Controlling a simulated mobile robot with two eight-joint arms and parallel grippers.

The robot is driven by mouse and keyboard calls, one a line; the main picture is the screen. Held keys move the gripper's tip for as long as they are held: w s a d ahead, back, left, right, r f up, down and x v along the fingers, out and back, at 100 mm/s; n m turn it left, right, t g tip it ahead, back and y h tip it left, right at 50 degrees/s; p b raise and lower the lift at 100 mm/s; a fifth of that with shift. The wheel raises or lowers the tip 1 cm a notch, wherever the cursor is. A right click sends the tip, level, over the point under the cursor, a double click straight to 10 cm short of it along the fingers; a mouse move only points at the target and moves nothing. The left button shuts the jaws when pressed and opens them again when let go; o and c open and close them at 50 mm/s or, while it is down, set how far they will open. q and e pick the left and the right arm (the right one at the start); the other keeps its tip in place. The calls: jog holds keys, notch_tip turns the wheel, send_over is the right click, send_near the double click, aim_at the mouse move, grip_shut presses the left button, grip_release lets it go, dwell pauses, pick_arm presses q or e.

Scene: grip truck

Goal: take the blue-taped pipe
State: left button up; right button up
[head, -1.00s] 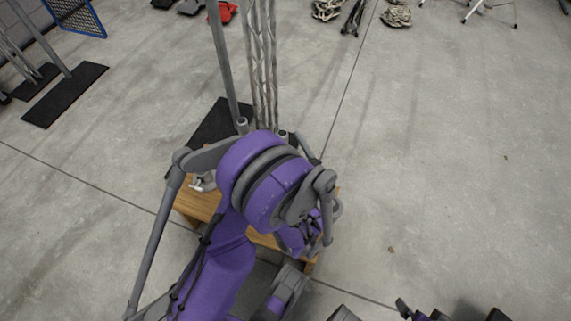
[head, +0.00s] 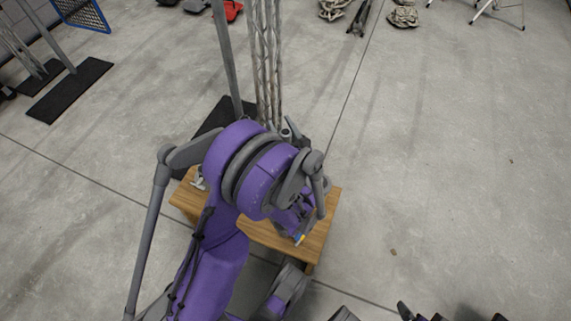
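My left arm's large purple and grey joints fill the middle of the head view. My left gripper (head: 301,232) is at the arm's far end, low over the wooden table (head: 262,234), and mostly hidden behind the arm's links. Its fingers do not show clearly enough to tell open from shut. A tiny blue and yellow spot shows at the gripper's end, too small to identify. I cannot make out a blue-taped pipe; the arm covers much of the tabletop. My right gripper cannot be made out; only dark parts show at the bottom right edge.
A grey pole (head: 226,55) and a metal truss (head: 267,65) stand behind the table, by a black mat (head: 214,117). Another black mat (head: 70,90) lies at left. Cable bundles (head: 403,17) and stand legs (head: 497,12) are at the back. The floor at right is clear.

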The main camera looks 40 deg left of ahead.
pick_arm(q)
grip_shut()
dwell(1.1)
